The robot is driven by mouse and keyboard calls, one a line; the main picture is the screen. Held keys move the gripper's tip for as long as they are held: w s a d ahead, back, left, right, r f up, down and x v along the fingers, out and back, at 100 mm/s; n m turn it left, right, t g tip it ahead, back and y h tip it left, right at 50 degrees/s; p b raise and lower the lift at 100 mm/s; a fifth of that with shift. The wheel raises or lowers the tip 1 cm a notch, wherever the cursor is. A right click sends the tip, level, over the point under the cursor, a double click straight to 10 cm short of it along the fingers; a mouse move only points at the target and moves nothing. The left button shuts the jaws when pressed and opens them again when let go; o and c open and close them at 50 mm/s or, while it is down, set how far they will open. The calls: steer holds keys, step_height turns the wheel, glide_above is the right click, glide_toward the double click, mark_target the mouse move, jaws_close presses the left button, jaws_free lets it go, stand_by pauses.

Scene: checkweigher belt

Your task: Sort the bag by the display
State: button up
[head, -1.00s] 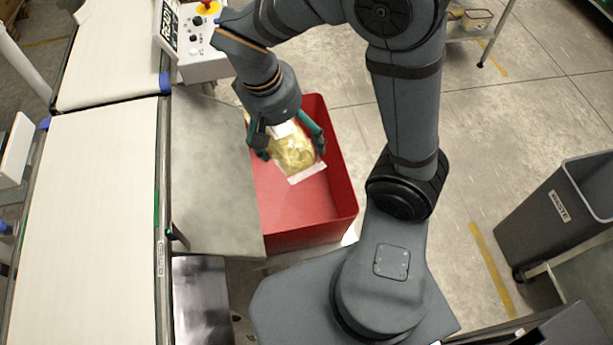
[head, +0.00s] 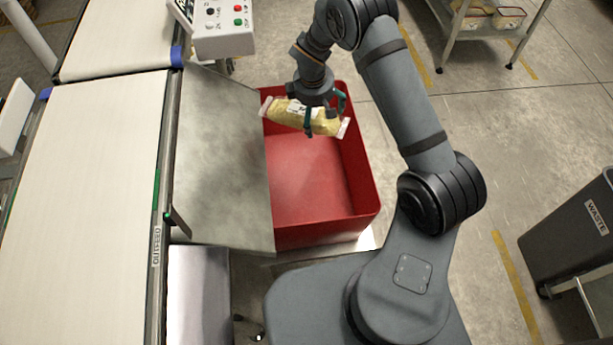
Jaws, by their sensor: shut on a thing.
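The bag (head: 283,113) is a yellow pillow pack with pale end seals and a white label. My gripper (head: 322,121) is shut on it around its middle. The bag hangs roughly level over the far part of the red bin (head: 320,205), near its back rim. The bare floor of the bin shows below it, and no other bag shows inside. The display (head: 184,8) is cut off at the top edge, so its reading cannot be made out.
A control box (head: 224,32) with buttons stands at the belt's far right. The outfeed belt (head: 85,200) is empty. A metal plate (head: 222,165) lies between belt and bin. A grey waste bin (head: 570,235) stands at right, and a cart (head: 485,20) holds tubs behind.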

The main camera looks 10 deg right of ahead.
steer(key=b+x, duration=0.2)
steer(key=x, duration=0.1)
steer(key=s+b+x, duration=0.1)
steer(key=x, duration=0.1)
steer(key=shift+a, duration=0.4)
steer(key=o, duration=1.4)
steer(key=shift+o, duration=0.4)
steer(key=shift+f, duration=0.1)
steer(key=v, duration=1.2)
steer(key=shift+s, duration=0.1)
